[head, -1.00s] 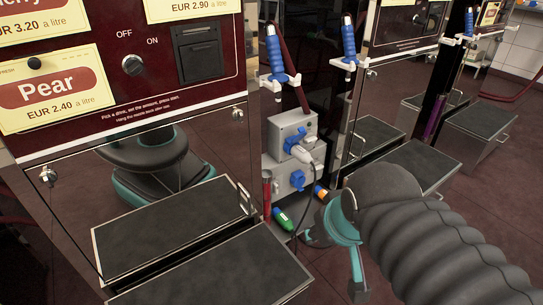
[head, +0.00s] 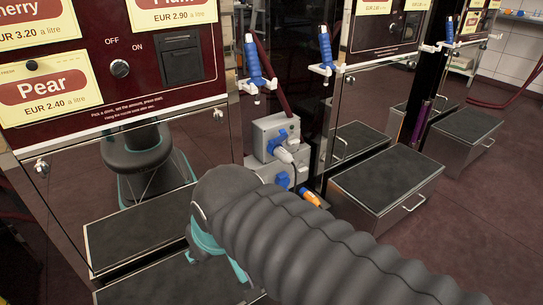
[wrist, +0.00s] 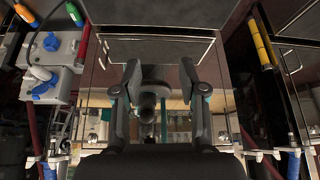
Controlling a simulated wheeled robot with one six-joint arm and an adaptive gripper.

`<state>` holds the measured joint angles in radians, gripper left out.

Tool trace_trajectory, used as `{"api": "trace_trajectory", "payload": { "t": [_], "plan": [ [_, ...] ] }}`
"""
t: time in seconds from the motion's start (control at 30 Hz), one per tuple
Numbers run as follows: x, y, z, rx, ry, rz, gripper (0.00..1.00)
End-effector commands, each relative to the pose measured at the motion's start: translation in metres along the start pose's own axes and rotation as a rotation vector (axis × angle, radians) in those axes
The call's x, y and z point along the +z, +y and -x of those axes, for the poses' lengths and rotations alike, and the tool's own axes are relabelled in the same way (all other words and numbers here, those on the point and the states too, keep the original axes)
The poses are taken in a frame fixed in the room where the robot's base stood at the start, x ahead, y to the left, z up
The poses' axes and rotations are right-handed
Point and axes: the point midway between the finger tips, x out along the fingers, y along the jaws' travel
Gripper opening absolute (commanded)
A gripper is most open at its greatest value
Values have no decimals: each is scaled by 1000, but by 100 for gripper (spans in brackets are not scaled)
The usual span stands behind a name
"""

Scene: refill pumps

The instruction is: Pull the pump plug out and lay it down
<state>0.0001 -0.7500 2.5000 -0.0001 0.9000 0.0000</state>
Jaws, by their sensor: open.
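The pump plug (head: 285,155) is a pale plug seated in the upper blue socket of a grey socket box (head: 266,134) beside the pump. In the wrist view the box (wrist: 68,45) is at the upper left, turned upside down, with the plug (wrist: 56,58) by its blue covers. My gripper (head: 212,245) is left of and below the box in the head view, mostly hidden by my sleeved arm. In the wrist view my gripper (wrist: 161,78) is open and empty, its fingers apart in front of the shiny pump panel, away from the plug.
Black-topped steps (head: 385,180) stand in front of the pumps. Blue-handled nozzles (head: 254,62) hang above the socket box. An orange-tipped item (head: 310,198) is low beside the box. Open floor (head: 470,240) lies at the right.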

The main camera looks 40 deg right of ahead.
Motion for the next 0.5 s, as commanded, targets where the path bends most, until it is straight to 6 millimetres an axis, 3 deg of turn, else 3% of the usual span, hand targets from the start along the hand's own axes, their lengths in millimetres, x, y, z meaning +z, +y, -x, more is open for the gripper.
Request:
{"api": "trace_trajectory", "payload": {
  "t": [0.07,0.2,0.37,0.5],
  "plan": [
    [0,0,0,0,0,0,44],
    [-1,-1,-4,-12,-15,-32,74],
    [-6,-4,-25,-82,-101,-216,74],
    [-21,-7,-53,-194,-207,-505,74]
  ]
}}
